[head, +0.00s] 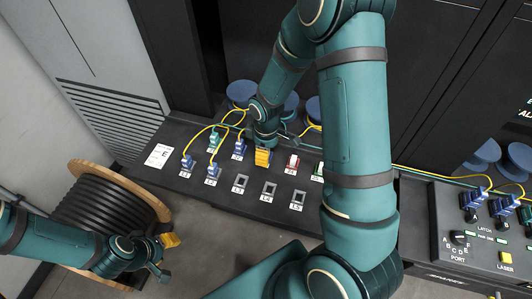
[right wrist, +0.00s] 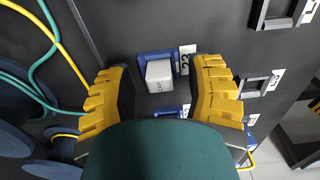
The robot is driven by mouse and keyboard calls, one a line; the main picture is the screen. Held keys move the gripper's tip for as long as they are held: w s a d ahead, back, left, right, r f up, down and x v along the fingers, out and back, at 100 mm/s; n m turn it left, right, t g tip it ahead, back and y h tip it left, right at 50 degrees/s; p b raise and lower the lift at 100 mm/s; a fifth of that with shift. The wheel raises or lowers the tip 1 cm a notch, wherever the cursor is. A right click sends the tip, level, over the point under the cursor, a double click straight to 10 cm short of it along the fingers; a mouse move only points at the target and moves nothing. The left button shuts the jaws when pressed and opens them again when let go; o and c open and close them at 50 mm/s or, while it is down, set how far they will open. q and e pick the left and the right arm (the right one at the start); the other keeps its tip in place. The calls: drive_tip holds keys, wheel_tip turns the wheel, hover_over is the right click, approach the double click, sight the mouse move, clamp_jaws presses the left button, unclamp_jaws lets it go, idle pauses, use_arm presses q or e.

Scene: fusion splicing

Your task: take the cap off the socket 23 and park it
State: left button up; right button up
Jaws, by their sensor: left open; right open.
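In the right wrist view a white cap (right wrist: 159,76) sits on a blue socket (right wrist: 145,56), beside a label reading 23 (right wrist: 186,60). My right gripper (right wrist: 162,82) is open, its two yellow fingers on either side of the cap with gaps between. The cap is not gripped. In the head view my right gripper (head: 263,156) is over the black panel, and the cap under it is hidden. My left gripper (head: 168,256) is open and empty, low at the left, away from the panel.
The black panel (head: 215,197) carries blue plugs (head: 187,161) with yellow cables, a red-and-white fitting (head: 292,164) and several empty square sockets (head: 269,190). A cable drum (head: 105,205) stands at left. Another console (head: 450,222) is at right. In the right wrist view cables (right wrist: 45,60) run left of the fingers.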

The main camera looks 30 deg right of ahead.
clamp_jaws()
drive_tip(key=shift+r, duration=0.1)
idle(0.4)
